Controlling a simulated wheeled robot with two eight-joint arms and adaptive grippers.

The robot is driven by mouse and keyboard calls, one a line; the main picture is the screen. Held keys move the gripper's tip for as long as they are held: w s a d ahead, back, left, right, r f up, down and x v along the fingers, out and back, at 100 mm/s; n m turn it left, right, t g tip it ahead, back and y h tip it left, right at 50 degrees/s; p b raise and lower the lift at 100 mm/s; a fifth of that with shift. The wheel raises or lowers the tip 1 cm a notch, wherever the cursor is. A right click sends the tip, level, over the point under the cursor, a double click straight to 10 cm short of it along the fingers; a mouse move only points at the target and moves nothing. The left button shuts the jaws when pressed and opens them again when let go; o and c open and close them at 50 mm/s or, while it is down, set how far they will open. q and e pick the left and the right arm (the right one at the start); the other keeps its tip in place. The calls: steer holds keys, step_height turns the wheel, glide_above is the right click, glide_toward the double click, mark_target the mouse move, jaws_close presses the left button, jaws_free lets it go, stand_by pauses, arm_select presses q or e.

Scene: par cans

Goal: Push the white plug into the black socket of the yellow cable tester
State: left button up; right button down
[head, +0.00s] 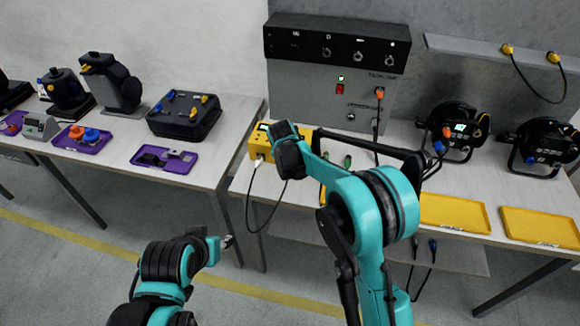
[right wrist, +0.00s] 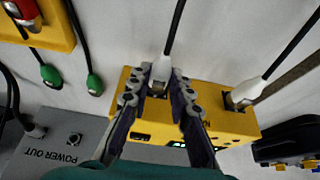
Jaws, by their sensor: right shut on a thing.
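The yellow cable tester (head: 256,147) stands on the right-hand bench, partly hidden behind my right gripper (head: 291,155). In the right wrist view the tester (right wrist: 215,118) fills the middle. My right gripper (right wrist: 162,92) is shut on a white plug (right wrist: 161,69) with a black cable. The plug's end is at the black socket (right wrist: 157,93), between the fingers; how deep it sits I cannot tell. Another white plug (right wrist: 246,92) is at the tester's other socket. My left gripper (head: 227,242) is low in front of the benches, away from the tester; its jaws are too small to judge.
Green plugs (right wrist: 94,84) hang on cables beside the tester. A grey power box (right wrist: 62,143) stands close by. Yellow trays (head: 540,228) and black lamps (head: 455,130) are to the right. The left bench holds purple trays (head: 165,158) and a black case (head: 184,115).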

steer(key=c, duration=1.3)
jaws_free()
steer(key=shift+r, duration=0.1)
steer(key=v, duration=1.2)
steer(key=s+d+r, duration=0.3)
steer(key=s+d, duration=0.3)
steer(key=s+d+f+n+t, duration=0.1)
steer(key=s+d, duration=0.3)
steer(key=s, duration=0.4)
steer(key=s+d+f, duration=0.1)
steer(key=s+d, duration=0.3)
steer(key=s, duration=0.4)
steer(key=s+d+f+n+t+y, duration=0.1)
steer(key=s+d, duration=0.3)
steer(key=s, duration=0.4)
steer(key=shift+d+n+t, duration=0.3)
steer(key=shift+d, duration=0.05)
